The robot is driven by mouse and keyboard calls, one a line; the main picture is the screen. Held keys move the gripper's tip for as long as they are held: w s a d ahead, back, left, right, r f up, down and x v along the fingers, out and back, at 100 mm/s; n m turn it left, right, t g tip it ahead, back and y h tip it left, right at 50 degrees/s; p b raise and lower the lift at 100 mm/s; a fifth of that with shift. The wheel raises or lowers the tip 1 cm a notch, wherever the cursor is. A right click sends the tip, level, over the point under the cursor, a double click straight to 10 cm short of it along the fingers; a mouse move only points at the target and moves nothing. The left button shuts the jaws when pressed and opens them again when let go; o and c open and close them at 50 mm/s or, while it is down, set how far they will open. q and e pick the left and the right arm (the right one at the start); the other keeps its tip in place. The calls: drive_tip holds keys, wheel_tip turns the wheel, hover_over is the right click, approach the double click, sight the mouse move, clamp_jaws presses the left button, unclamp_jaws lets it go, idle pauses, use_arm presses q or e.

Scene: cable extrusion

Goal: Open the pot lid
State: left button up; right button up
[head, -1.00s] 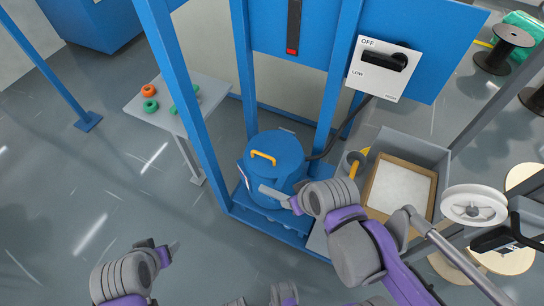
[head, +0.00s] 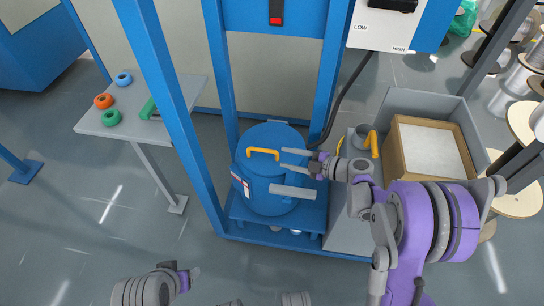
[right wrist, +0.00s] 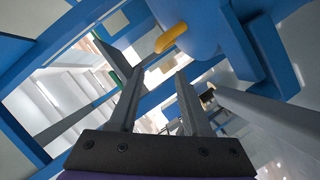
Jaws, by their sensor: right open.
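The blue pot (head: 255,202) stands on a blue base inside the blue frame in the head view. Its round lid (head: 275,134) is on top, with a yellow handle (head: 263,152). The handle also shows in the right wrist view (right wrist: 171,38), beyond the fingertips. My right gripper (head: 284,170) is open and empty at the pot's right side, its fingers pointing left just right of the handle. Its spread fingers also show in the right wrist view (right wrist: 160,78). My left gripper (head: 191,276) is low at the left, away from the pot; its fingers are too unclear to judge.
Blue posts (head: 170,115) rise beside the pot. A grey side table (head: 95,122) with coloured rings stands left. To the right are a grey cup (head: 361,133), a yellow-handled tool (head: 374,144) and a box (head: 397,160) in a grey bin.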

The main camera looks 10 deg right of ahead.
sight(270, 152)
drive_tip(key=shift+w+d+f+n+t, duration=0.4)
drive_tip(key=shift+d+f+t, duration=0.15)
drive_tip(key=shift+f, duration=0.2)
drive_tip(key=b+x, duration=0.2)
drive_tip(key=x, duration=0.8)
drive_tip(key=shift+w+a, duration=0.15)
drive_tip(key=shift+a, duration=0.15)
clamp_jaws()
idle(0.4)
